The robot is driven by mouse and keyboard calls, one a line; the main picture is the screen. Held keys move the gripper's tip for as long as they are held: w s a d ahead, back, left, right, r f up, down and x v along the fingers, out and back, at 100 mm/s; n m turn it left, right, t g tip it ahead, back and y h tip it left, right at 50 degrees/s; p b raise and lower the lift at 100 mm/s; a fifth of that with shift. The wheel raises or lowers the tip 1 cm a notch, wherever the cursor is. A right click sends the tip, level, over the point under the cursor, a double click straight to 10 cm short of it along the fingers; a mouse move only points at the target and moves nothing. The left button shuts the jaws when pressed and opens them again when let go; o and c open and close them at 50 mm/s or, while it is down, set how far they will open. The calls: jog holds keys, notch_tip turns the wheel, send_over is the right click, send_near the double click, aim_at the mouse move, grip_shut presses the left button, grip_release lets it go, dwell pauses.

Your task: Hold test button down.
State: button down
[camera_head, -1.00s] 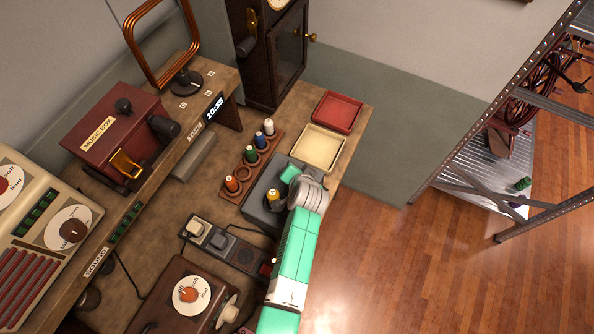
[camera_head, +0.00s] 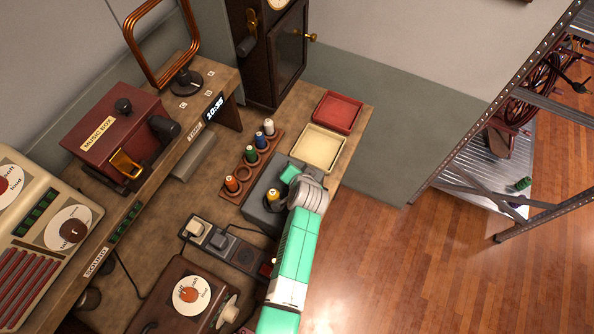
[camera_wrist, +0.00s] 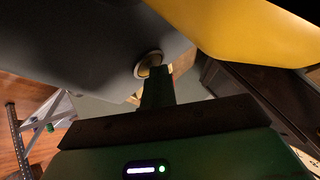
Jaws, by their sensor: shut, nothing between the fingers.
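A round pale-rimmed button (camera_wrist: 149,58) shows on the grey body. My gripper (camera_wrist: 157,78) is shut and empty, its tip overlapping the button's lower edge. Contact looks likely, but I cannot tell how far the button is pressed. In the head view my green hand hides the fingertips and button.
A spool rack (camera_head: 244,174) with several spools stands behind the box. A cream tray (camera_head: 341,153) and a red tray (camera_head: 338,112) lie near the bench's right end. A socket strip (camera_head: 225,243) and a brown dial box (camera_head: 170,290) are in front.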

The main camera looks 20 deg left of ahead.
dwell(0.4)
jog(key=shift+r+p, duration=0.8)
jog(key=shift+r, duration=0.05)
notch_tip(320, 180, up, 5)
jog(key=p, duration=0.4)
jog(key=shift+r, duration=0.1)
dwell(0.5)
